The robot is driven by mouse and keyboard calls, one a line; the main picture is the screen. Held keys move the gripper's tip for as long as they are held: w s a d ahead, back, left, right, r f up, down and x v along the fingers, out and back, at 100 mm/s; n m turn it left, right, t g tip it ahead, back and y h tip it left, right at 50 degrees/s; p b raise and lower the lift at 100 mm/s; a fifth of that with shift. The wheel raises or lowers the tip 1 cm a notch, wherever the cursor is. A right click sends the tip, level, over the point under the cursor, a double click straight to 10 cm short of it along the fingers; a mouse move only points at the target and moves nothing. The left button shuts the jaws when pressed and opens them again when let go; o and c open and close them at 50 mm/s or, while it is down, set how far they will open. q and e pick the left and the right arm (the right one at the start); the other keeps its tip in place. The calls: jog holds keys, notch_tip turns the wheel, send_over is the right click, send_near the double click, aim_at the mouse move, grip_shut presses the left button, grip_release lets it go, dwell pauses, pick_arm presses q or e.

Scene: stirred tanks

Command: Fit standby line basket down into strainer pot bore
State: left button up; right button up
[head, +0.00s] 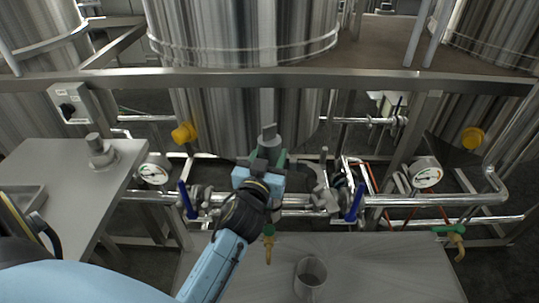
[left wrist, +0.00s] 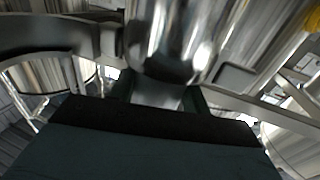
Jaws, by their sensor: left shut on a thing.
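My left gripper (head: 266,160) reaches in from below in the head view and is shut on a grey metal piece, which I take for the basket (head: 268,137). Its top shows just above the fingers. In the left wrist view a shiny rounded metal body (left wrist: 172,45) stands just beyond the fingers (left wrist: 160,95), with a flat metal part between them. My right gripper is not in view.
Valves with blue levers (head: 187,200) (head: 355,203) flank the gripper. A steel rail (head: 300,78) crosses before the tanks. An open metal cup (head: 311,272) stands on the front table (head: 400,270). A knobbed metal piece (head: 100,152) stands on the left table (head: 60,165).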

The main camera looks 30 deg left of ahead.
pick_arm(q)
jog(key=shift+f+b, duration=0.3)
jog(key=shift+f, duration=0.1)
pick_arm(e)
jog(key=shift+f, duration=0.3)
